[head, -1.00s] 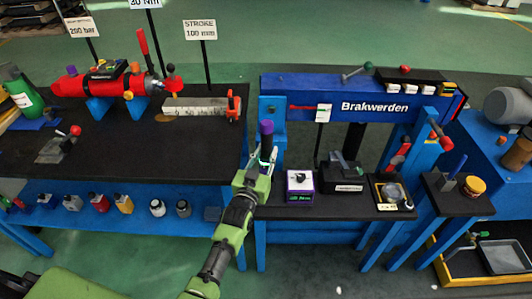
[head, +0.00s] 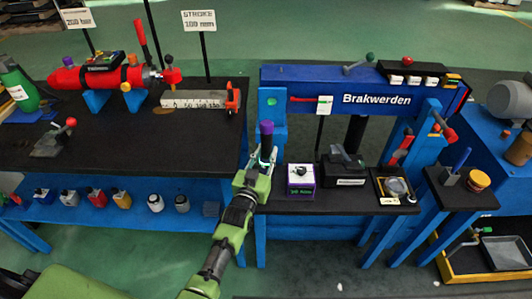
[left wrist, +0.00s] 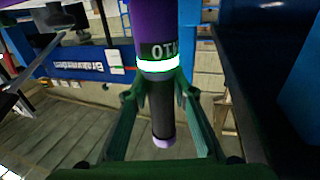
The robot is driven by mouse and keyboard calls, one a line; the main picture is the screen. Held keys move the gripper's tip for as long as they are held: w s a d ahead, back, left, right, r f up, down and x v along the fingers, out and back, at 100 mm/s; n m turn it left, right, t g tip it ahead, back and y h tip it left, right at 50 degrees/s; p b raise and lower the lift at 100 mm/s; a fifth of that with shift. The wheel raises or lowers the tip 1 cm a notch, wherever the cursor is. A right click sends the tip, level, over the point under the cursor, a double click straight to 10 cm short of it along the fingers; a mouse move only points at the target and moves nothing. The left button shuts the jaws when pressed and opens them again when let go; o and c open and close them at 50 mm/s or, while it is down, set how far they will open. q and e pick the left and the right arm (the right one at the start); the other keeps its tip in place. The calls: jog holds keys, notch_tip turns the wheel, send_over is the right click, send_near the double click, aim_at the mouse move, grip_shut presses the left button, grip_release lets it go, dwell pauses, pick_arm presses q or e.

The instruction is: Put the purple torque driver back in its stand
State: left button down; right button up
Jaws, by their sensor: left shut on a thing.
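In the left wrist view the driver (left wrist: 175,30) has a purple body, a dark lettered band, a glowing white ring and a black lower part with a pale purple tip. The green fingers (left wrist: 160,100) are shut around it near the ring. A small white-and-purple block with a dark top (head: 300,178), apparently the driver's stand, is on the black shelf just right of my gripper. The driver is apart from it. My right gripper is not in view.
A dark device (head: 343,170) and a tray with a round gauge (head: 393,186) are right of the block on the shelf (head: 275,202). The blue press frame (head: 300,82) rises behind. A black-topped bench (head: 130,120) is at left.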

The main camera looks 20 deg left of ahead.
aim_at(264, 164)
pick_arm(q)
jog(key=shift+f+b, duration=0.3)
jog(key=shift+b, duration=0.05)
jog(key=shift+f+b, duration=0.35)
jog(key=shift+f, duration=0.35)
jog(key=shift+f+b, duration=0.45)
jog(key=shift+b, duration=0.15)
jog(key=c, duration=1.6)
grip_release()
jog(key=shift+s+f, duration=0.1)
jog(key=shift+f, duration=0.3)
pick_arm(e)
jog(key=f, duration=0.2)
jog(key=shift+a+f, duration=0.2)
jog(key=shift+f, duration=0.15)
pick_arm(q)
jog(key=shift+s+r, duration=0.1)
jog(key=shift+r, duration=0.05)
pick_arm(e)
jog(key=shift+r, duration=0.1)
